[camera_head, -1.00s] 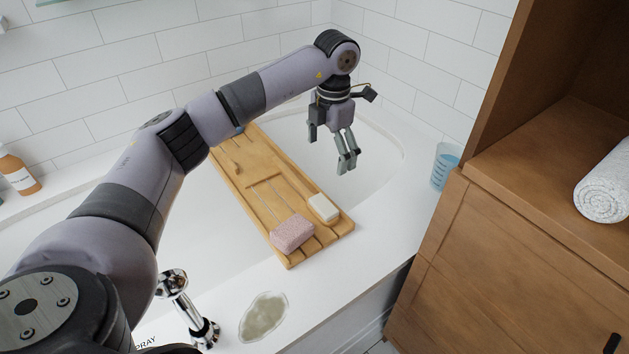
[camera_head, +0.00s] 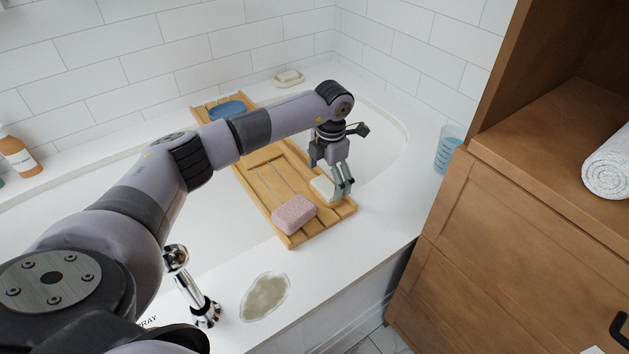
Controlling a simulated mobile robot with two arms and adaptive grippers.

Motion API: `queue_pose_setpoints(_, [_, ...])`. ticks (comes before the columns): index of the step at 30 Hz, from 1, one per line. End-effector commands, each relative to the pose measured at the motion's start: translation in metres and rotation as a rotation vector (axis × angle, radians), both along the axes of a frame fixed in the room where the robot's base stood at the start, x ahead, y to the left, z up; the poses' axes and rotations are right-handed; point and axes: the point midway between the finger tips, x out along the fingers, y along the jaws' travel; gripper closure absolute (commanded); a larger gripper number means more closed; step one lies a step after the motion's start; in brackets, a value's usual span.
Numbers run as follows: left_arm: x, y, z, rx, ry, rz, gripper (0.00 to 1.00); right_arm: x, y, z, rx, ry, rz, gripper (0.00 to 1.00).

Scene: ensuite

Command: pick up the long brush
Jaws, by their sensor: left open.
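I cannot clearly make out a long brush now; my left arm covers the middle of the wooden bath tray (camera_head: 290,240), which lies across the tub. My left gripper (camera_head: 344,192) is open, pointing down by the tray's right edge. In the picture its fingers overlap the right side of a cream soap bar (camera_head: 322,188); I cannot tell whether they touch it. A pink sponge (camera_head: 295,214) lies on the tray's near end. A blue oval thing (camera_head: 227,109) lies on its far end. My right gripper is not in view.
A chrome tap (camera_head: 190,285) stands on the near tub rim, beside a greenish wet-looking patch (camera_head: 265,296). A blue cup (camera_head: 448,150) stands at the right corner by a wooden cabinet (camera_head: 480,230). A soap dish (camera_head: 288,78) sits on the far rim.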

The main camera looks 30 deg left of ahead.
Motion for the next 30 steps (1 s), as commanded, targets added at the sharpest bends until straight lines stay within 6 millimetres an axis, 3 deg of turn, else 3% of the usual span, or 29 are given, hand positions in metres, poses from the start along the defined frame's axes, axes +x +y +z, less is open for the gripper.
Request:
queue_pose_setpoints(4, [0.0, 0.001, -0.02, 0.0, 0.0, 0.001, 0.08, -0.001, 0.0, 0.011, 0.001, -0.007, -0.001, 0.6])
queue_pose_setpoints(13, [0.0, 0.001, -0.023, 0.001, -0.001, 0.0, 0.09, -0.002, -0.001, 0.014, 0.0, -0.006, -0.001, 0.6])
queue_pose_setpoints(30, [0.001, 0.001, -0.023, 0.001, -0.001, 0.0, 0.47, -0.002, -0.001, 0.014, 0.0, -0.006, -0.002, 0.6])
